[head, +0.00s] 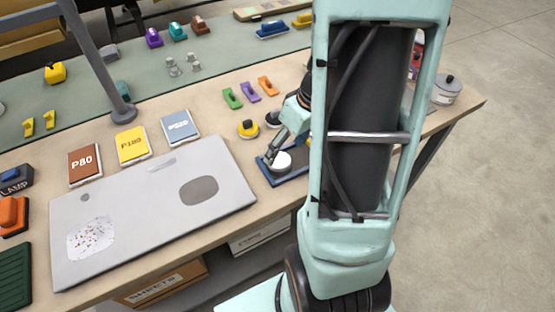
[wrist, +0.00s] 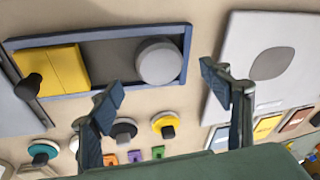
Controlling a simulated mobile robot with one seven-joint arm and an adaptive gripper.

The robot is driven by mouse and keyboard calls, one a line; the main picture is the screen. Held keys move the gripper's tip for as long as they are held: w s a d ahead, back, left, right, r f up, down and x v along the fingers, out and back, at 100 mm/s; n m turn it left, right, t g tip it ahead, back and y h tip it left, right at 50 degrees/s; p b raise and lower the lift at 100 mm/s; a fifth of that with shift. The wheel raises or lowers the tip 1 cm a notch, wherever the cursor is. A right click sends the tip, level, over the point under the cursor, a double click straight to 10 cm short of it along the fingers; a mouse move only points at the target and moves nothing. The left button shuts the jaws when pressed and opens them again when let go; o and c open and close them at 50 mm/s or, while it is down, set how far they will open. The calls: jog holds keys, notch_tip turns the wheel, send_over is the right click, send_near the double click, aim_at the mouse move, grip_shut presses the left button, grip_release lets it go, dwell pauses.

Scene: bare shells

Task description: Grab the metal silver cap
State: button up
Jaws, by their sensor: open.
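A round, pale silver-grey disc (wrist: 158,62), which looks like the metal silver cap, lies at the right end of a blue-rimmed tray (wrist: 110,35) in the wrist view. In the head view the cap (head: 282,161) shows pale in the tray, just below my gripper. My gripper (wrist: 160,94) is open and empty, its two dark blue fingers spread wider than the cap. In the wrist view the cap appears just above the gap between the fingertips. I cannot tell how high the fingers are above it. My arm hides part of the tray in the head view.
Yellow blocks (wrist: 52,70) fill the tray's other end. Dark-knobbed round pieces, one yellow (wrist: 165,124), stand beside the tray. A pale grey board (head: 150,210) lies to the left in the head view. A lidded grey pot (head: 447,90) stands near the table's right end.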

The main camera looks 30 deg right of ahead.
aim_at(280, 159)
jog(key=shift+x, duration=2.35)
jog(key=shift+d, duration=0.1)
jog(key=shift+c, duration=0.3)
jog(key=c, duration=1.2)
jog(key=shift+c, duration=0.2)
jog(key=shift+r, duration=0.2)
